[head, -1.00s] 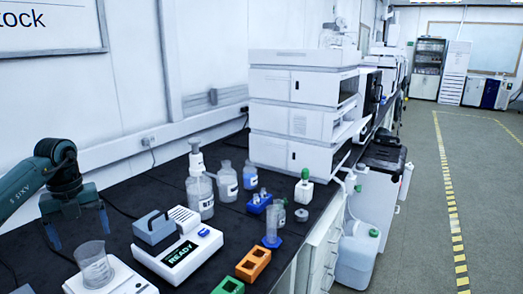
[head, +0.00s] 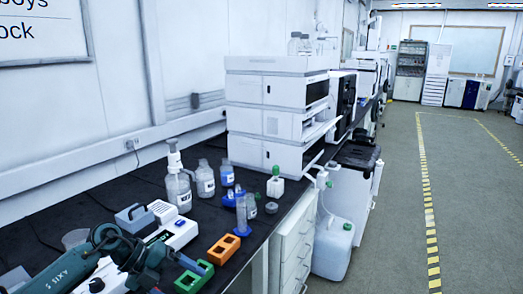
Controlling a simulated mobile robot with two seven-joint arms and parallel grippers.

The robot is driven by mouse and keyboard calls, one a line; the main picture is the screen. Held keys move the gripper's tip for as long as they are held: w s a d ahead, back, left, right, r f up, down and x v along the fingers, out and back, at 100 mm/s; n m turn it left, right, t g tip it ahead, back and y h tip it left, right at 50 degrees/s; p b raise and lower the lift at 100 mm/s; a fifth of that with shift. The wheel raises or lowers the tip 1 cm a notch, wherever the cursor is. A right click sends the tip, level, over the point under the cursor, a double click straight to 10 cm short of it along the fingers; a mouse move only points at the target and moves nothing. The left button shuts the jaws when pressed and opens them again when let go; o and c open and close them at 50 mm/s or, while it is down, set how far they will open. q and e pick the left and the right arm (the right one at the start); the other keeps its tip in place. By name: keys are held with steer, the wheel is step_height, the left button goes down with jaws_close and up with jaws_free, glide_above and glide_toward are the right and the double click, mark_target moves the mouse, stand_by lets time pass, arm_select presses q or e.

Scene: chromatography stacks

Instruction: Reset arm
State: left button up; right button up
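My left arm comes in low at the left of the head view, in front of the beaker and the white scale. Its gripper (head: 176,280) is at the bottom edge, beside the green block (head: 200,272). One blue-grey finger shows against the block; the other is partly cut off by the frame. The fingers look apart, with nothing seen between them. My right gripper is not in view.
A white device with a grey lid (head: 178,232), an orange block (head: 223,249), bottles (head: 178,190) and a blue-based cylinder (head: 242,214) stand close by on the black bench. The white instrument stack (head: 270,110) rises behind. The floor at right is clear.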

arm_select(q)
steer(key=s+d+r+n+t+h+p, duration=0.1)
steer(key=s+d+r+n+t+h, duration=0.15)
steer(key=d+n+t+h, duration=0.35)
steer(key=s+d+r+n+t+h+p, duration=0.1)
steer(key=s+d+n+t, duration=0.25)
steer(key=d, duration=0.35)
steer(key=s+a+f+n+y+p, duration=0.1)
steer(key=s+a+f+n+y, duration=0.2)
steer(key=s+f+n+y, duration=0.3)
steer(key=s+a+f+n+y+p, duration=0.1)
steer(key=s+a+f+n+y, duration=0.3)
steer(key=n, duration=0.9)
steer(key=s+f+y, duration=0.2)
steer(key=s+f, duration=0.2)
steer(key=s, duration=0.2)
steer(key=shift+s+f+n+y, duration=0.2)
steer(key=shift+s+n+y, duration=0.15)
steer(key=shift+y, duration=0.05)
